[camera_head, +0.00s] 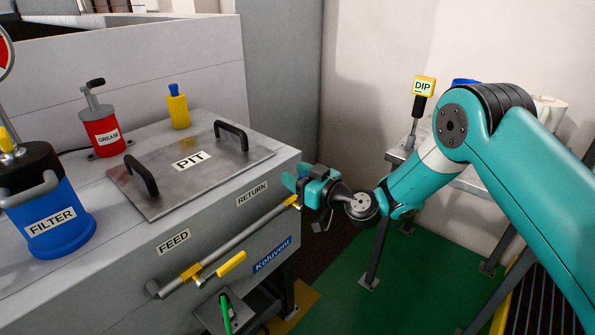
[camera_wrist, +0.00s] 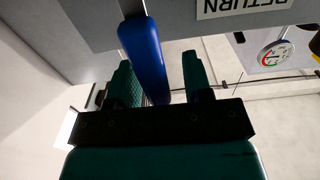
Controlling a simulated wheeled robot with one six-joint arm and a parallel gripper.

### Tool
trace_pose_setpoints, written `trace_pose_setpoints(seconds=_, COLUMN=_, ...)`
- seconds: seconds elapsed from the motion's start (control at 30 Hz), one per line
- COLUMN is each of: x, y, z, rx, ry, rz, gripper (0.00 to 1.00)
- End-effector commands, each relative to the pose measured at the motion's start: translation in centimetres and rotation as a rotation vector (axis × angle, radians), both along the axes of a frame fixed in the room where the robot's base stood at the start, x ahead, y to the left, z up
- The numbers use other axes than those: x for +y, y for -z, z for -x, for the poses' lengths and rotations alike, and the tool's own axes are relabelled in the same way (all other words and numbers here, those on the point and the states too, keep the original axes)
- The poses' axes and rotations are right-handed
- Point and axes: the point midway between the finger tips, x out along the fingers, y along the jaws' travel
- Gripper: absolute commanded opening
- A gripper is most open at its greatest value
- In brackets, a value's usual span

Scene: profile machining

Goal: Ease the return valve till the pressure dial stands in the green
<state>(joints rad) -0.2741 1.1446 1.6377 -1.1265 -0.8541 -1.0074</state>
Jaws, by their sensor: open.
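The return valve's blue handle (camera_wrist: 143,52) shows in the wrist view, under the upside-down RETURN label (camera_wrist: 245,6). It lies between the two teal fingers of my gripper (camera_wrist: 156,62), which are open on either side of it. A gap shows at the right finger; contact at the left finger I cannot tell. The white pressure dial (camera_wrist: 276,53) shows at the wrist view's right, with green and red on its face; its needle reading is too small to tell. In the head view my gripper (camera_head: 296,184) is at the tank's right corner, beside the RETURN label (camera_head: 251,194), and hides the handle.
The feed pipe (camera_head: 235,245) with its yellow lever (camera_head: 231,264) runs along the tank front, below my gripper. On the tank are the PIT lid (camera_head: 215,170), a red grease can (camera_head: 101,128) and a blue filter can (camera_head: 60,235). Green floor (camera_head: 330,295) lies open to the right.

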Motion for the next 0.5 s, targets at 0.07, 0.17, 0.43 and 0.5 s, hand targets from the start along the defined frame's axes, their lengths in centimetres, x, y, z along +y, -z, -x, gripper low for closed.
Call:
trace_pose_setpoints(seconds=0.07, x=0.16, y=0.01, z=-0.15, rx=0.000, ry=0.001, rz=0.000, gripper=0.46)
trace_pose_setpoints(seconds=0.17, x=0.18, y=0.04, z=-0.18, rx=0.001, ry=0.001, rz=0.001, gripper=0.46)
trace_pose_setpoints(seconds=0.43, x=0.11, y=0.02, z=-0.16, rx=0.001, ry=0.001, rz=0.000, gripper=0.14)
trace_pose_setpoints(seconds=0.5, x=0.11, y=0.02, z=-0.16, rx=0.001, ry=0.001, rz=0.000, gripper=0.00)
